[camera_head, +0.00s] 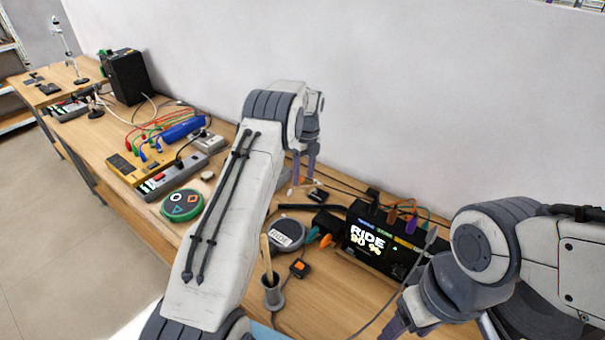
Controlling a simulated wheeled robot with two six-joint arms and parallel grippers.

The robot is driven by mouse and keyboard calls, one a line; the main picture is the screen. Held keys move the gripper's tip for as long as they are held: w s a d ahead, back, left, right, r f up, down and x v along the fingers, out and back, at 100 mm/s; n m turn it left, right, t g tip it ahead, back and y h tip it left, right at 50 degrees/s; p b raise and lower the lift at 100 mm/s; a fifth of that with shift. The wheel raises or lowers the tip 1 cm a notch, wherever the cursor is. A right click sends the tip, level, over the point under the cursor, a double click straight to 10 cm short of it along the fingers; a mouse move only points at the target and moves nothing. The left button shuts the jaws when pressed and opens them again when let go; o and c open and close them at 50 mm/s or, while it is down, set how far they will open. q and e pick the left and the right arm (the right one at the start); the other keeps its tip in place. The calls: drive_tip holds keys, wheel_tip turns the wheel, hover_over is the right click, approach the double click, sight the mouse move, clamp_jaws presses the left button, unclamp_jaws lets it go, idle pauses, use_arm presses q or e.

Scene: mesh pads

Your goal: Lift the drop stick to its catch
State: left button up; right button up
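A pale wooden stick (266,254) stands upright, slightly tilted, in a small grey cup-like holder (272,294) near the bench's front edge; I cannot tell whether this is the drop stick. No catch can be made out. My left gripper (303,184) points down over the back of the bench, behind and to the right of the stick. Its two fingers look apart, with nothing clear between them. My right gripper (395,326) is low at the bottom right, in front of the black display box (376,244); its fingertips are partly cut off.
The wooden bench (330,295) runs along the wall. A round dark puck (287,235), a small black-and-orange block (300,268) and cables lie near the stick. A green round pad (182,204) and wired boards (135,168) lie left of my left arm. The display reads "RIDE 90 %".

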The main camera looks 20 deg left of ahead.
use_arm(q)
drive_tip(key=shift+a, duration=0.2)
drive_tip(key=shift+r, duration=0.1)
drive_tip(key=shift+w+r, duration=0.1)
drive_tip(key=shift+r, duration=0.45)
wheel_tip(320, 180, up, 9)
drive_tip(key=w+b, duration=0.1)
drive_tip(key=shift+d, duration=0.15)
drive_tip(key=shift+r, duration=0.1)
